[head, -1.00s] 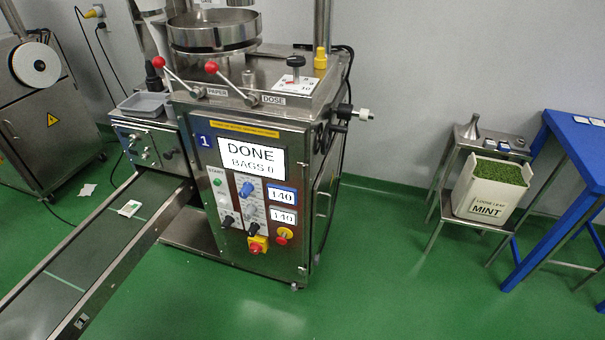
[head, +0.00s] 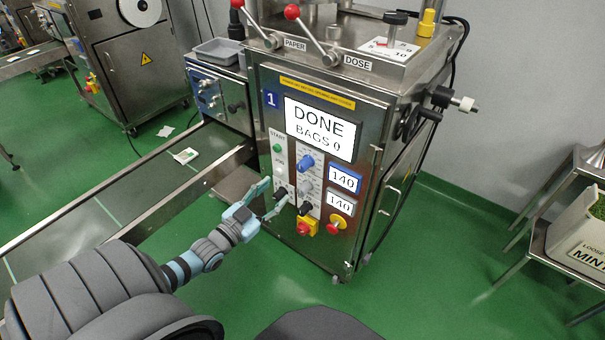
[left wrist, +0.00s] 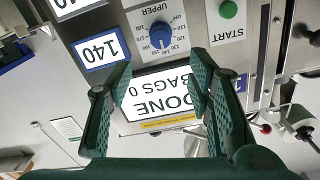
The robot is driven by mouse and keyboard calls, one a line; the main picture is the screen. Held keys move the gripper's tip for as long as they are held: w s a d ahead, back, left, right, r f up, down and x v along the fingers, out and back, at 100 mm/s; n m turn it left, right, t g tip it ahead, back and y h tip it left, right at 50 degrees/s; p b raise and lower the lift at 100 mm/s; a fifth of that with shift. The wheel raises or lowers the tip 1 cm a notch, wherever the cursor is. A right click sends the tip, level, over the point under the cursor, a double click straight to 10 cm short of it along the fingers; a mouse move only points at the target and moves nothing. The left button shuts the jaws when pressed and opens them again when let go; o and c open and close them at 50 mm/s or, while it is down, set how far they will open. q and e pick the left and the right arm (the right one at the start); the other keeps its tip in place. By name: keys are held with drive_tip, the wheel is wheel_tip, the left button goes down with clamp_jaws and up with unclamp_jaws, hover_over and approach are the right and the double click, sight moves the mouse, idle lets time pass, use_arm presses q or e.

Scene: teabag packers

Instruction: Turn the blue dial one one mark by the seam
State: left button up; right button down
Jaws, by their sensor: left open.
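The blue dial (head: 305,162) is on the front panel of machine 1, below the DONE / BAGS 0 screen (head: 320,128) and left of the blue-framed 140 readout (head: 344,179). In the left wrist view the blue dial (left wrist: 160,36) is upside down, with UPPER and a ring of numbers around it. My left gripper (head: 268,200) is in front of the panel, below and left of the dial in the head view. In the left wrist view its open fingers (left wrist: 160,85) are apart and empty, with the dial beyond and between them. My right gripper is out of view.
A green START button (head: 277,148), a grey dial (head: 305,187), black knobs and a red-yellow stop button (head: 304,227) share the panel. Red-tipped levers (head: 292,12) stand on top. A conveyor (head: 110,195) runs out to the left.

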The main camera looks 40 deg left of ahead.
sight(300, 168)
use_arm(q)
drive_tip(key=w+b, duration=0.2)
drive_tip(key=w, duration=0.1)
drive_tip(key=w+b, duration=0.2)
drive_tip(key=w, duration=0.1)
drive_tip(key=w+f+b, duration=0.1)
drive_tip(key=w+b, duration=0.1)
drive_tip(key=w, duration=0.1)
drive_tip(key=shift+a, duration=0.1)
drive_tip(key=shift+w+b, duration=0.6)
drive_tip(key=shift+w, duration=0.2)
drive_tip(key=shift+w+a+r+p, duration=0.1)
drive_tip(key=shift+w+r+p, duration=0.25)
drive_tip(key=shift+w, duration=0.15)
drive_tip(key=shift+w+a+r+p, duration=0.1)
drive_tip(key=shift+w+r+p, duration=0.2)
drive_tip(key=shift+w, duration=0.2)
drive_tip(key=shift+w+d, duration=0.1)
drive_tip(key=shift+w, duration=0.15)
drive_tip(key=shift+w+f, duration=0.2)
drive_tip(key=shift+w, duration=0.05)
clamp_jaws()
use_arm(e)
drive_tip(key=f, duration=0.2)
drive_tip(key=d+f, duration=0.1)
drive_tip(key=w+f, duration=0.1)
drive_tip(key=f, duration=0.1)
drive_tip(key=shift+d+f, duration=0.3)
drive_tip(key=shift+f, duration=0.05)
